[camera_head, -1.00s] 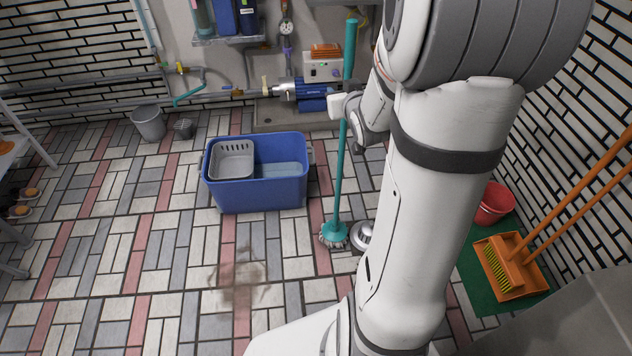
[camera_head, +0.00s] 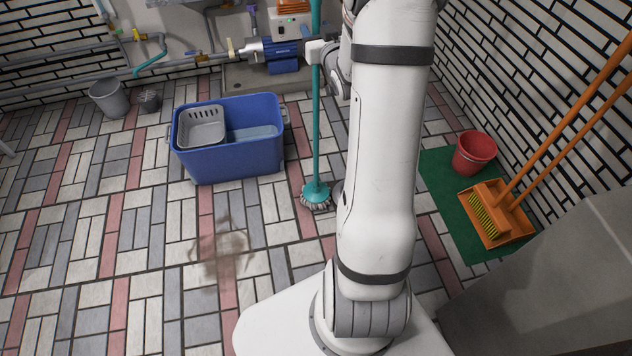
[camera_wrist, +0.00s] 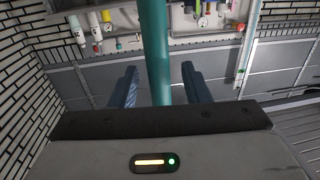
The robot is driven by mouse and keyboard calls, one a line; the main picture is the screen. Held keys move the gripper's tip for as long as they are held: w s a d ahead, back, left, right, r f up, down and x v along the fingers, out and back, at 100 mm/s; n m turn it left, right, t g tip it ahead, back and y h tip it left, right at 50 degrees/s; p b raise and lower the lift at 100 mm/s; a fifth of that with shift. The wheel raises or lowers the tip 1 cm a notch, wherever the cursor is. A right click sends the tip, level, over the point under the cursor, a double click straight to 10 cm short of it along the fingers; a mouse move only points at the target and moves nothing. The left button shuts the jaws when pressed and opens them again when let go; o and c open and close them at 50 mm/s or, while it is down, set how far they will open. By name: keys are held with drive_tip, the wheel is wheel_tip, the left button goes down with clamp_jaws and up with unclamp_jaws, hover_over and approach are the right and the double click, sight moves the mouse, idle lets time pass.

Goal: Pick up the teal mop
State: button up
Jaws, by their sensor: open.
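The teal mop (camera_head: 316,130) stands upright on the tiled floor in the head view, its grey-fringed head down, right of the blue bucket. Its handle runs up past the top edge of the view. My gripper (camera_head: 316,52) is at the upper part of the handle. In the wrist view the teal handle (camera_wrist: 155,55) stands between the two blue fingers of my gripper (camera_wrist: 160,85), with a gap on each side. The gripper is open. The handle's lower part is hidden behind my gripper body in the wrist view.
A blue bucket (camera_head: 240,160) with a grey basket stands left of the mop. A red bucket (camera_head: 474,155) and an orange dustpan (camera_head: 508,228) are on a green mat at right. A blue pump (camera_head: 275,52) is behind. The floor at front left is clear apart from a dirty patch (camera_head: 222,250).

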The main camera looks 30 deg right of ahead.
drive_tip(key=shift+w, duration=0.35)
drive_tip(key=shift+c, duration=0.4)
clamp_jaws()
drive_tip(key=shift+r, duration=0.2)
